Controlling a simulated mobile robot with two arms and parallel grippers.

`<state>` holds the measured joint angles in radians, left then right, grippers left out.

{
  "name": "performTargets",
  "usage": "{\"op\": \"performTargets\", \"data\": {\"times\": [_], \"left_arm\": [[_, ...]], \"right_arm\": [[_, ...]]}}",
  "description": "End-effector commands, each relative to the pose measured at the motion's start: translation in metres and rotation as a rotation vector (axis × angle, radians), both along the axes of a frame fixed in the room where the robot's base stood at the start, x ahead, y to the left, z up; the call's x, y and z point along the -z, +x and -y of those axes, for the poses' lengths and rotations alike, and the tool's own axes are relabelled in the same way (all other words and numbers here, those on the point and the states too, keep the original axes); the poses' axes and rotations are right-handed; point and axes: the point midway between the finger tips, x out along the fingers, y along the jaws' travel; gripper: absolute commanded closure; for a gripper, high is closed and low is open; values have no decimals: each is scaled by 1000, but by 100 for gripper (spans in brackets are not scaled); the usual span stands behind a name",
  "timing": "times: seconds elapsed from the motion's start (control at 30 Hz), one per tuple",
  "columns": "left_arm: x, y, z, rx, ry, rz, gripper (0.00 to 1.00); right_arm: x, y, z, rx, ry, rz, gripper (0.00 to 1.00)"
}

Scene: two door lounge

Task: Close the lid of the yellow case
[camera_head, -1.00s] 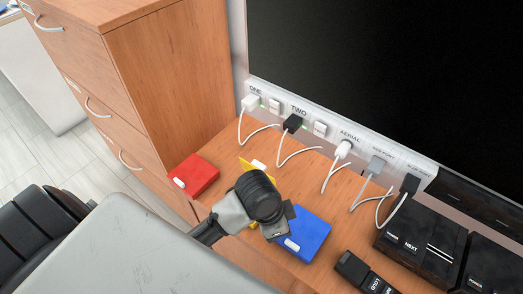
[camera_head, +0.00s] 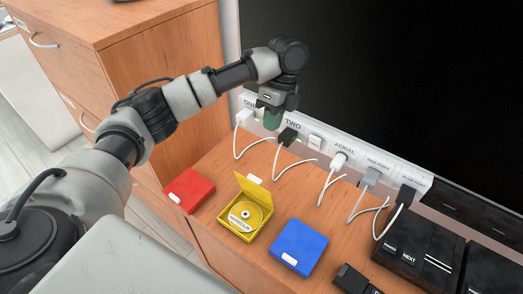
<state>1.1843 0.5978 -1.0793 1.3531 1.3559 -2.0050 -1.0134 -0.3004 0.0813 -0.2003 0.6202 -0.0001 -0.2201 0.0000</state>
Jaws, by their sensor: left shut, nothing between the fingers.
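The yellow case (camera_head: 247,228) stands on the wooden cabinet top between a red case and a blue case. Its lid (camera_head: 254,189) is raised at the back, tilted up, with a white tab on its edge. A disc (camera_head: 245,215) with a pale label lies inside it. My left gripper (camera_head: 271,120) is shut and empty, pointing down above and behind the yellow case, in front of the socket strip. It is apart from the lid. My right gripper is not in view.
The red case (camera_head: 189,189) and blue case (camera_head: 299,246) are closed. Plugs and white cables run along the socket strip (camera_head: 325,143) below the dark screen (camera_head: 400,80). Black boxes (camera_head: 418,238) stand at the right. A wooden drawer cabinet (camera_head: 150,60) rises at the left.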

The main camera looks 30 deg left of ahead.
Motion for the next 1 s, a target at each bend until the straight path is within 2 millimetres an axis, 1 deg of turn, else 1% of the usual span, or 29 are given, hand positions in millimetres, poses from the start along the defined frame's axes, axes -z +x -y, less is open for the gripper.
{"op": "performTargets", "data": {"times": [0.17,0.5,0.6,0.73,0.83,1.0], "left_arm": [[25,-9,0,1,0,-4,100],[93,-29,-3,-1,1,-2,100],[94,-46,-6,1,1,1,100],[97,-60,-7,0,1,2,100],[99,-65,-8,1,1,1,100],[101,-68,-8,0,0,2,100]], "right_arm": [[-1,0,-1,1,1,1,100],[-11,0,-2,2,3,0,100],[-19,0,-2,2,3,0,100],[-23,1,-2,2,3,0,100],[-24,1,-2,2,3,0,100],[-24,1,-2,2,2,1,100]]}}
